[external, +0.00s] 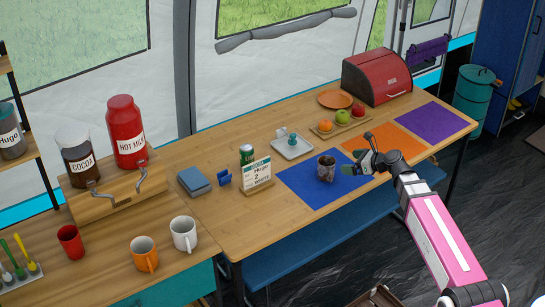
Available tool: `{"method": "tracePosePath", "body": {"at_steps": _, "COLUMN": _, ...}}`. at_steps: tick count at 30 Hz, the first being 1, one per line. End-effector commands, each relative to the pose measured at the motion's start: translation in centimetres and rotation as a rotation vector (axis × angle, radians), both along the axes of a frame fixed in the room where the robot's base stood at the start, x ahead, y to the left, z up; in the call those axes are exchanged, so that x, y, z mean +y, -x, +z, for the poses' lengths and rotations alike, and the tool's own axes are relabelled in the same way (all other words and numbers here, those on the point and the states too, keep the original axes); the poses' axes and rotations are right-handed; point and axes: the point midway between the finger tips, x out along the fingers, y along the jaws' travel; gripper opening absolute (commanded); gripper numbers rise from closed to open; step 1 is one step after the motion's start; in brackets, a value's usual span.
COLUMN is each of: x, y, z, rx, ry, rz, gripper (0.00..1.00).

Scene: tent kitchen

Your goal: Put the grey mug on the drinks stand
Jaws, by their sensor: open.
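A grey, mottled mug (326,168) stands upright on the blue mat (300,187) on the wooden table. My gripper (357,160) is open and empty, just right of the mug and apart from it. It is over the right edge of the blue mat. A wooden stand (112,202) at the left carries a COCOA jar (80,168) and a red HOT MILK jar (127,140), with metal taps in front; it looks like the drinks stand.
An orange mug (144,254), a white mug (184,234) and a red cup (71,242) stand before the wooden stand. A card (257,174), a green can (246,153) and a white tray (291,151) are left of and behind the grey mug. Orange (398,139) and purple (432,122) mats lie bare.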

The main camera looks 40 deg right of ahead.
Motion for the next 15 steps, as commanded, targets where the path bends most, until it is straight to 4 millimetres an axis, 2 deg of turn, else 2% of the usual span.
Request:
{"method": "tracePosePath", "body": {"at_steps": 9, "x": 1.6, "y": -3.9, "z": -1.7, "rx": 0.001, "ry": 0.0, "rz": 0.0, "gripper": 1.0}}
{"method": "tracePosePath", "body": {"at_steps": 15, "x": 1.9, "y": -4.8, "z": -2.3, "rx": 0.001, "ry": -0.001, "rz": -0.003, "gripper": 1.0}}
